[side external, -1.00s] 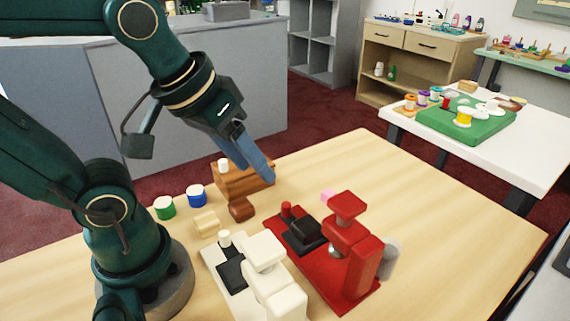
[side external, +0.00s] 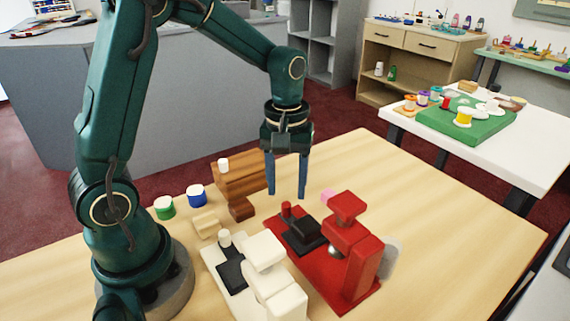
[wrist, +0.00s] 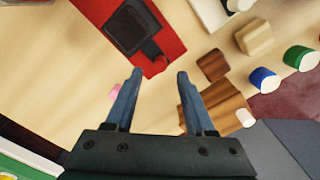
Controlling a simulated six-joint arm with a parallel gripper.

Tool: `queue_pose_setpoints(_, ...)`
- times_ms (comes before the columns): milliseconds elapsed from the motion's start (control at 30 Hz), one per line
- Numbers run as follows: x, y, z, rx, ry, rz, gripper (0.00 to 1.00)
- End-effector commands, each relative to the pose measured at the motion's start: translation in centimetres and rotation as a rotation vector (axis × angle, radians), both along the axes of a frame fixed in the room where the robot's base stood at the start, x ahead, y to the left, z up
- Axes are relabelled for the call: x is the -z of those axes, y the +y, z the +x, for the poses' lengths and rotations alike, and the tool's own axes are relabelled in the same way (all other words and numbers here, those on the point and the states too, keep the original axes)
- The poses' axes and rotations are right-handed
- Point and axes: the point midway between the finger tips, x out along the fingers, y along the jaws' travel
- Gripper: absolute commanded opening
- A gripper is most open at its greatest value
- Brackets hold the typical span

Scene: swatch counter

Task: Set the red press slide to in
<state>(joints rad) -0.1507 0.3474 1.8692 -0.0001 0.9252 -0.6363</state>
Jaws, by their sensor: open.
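The red press (side external: 348,292) stands on the table, with a post and head at its right end. Its slide is a black block (side external: 304,235) on the red base, to the left of the head and apart from the post; it also shows in the wrist view (wrist: 132,27). A small red knob (side external: 286,208) stands at the slide's outer end. My gripper (side external: 287,194) is open and empty, pointing down, with its fingertips above and around the knob's position in the side view. In the wrist view the fingertips (wrist: 160,73) lie just short of the knob, apart from it.
A white press (side external: 262,262) stands left of the red one. A brown wooden block (side external: 238,178), a small dark brown block (side external: 241,208), a pale block (side external: 206,224), and green (side external: 164,207) and blue (side external: 196,196) spools sit nearby. A pink piece (side external: 328,194) lies behind the red press.

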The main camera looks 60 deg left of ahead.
Motion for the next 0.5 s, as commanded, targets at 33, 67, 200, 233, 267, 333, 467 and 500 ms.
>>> queue_pose_setpoints(33, 0.8, 0.0, -0.1, 0.001, 0.006, -0.001, 0.55)
queue_pose_setpoints(67, 1.2, 0.0, -0.2, 0.001, 0.006, -0.001, 0.55)
queue_pose_setpoints(200, 2.8, 0.0, -0.1, 0.001, 0.004, -0.001, 0.55)
queue_pose_setpoints(233, 3.1, 0.0, -0.1, 0.001, 0.004, -0.001, 0.55)
queue_pose_setpoints(267, 3.3, 0.0, -0.1, 0.002, 0.004, -0.001, 0.55)
queue_pose_setpoints(333, 3.6, 0.0, -0.1, 0.002, 0.002, -0.001, 0.55)
queue_pose_setpoints(467, 3.8, 0.0, -0.1, 0.002, -0.001, 0.000, 0.55)
queue_pose_setpoints(500, 3.7, 0.0, -0.1, 0.002, -0.001, 0.000, 0.55)
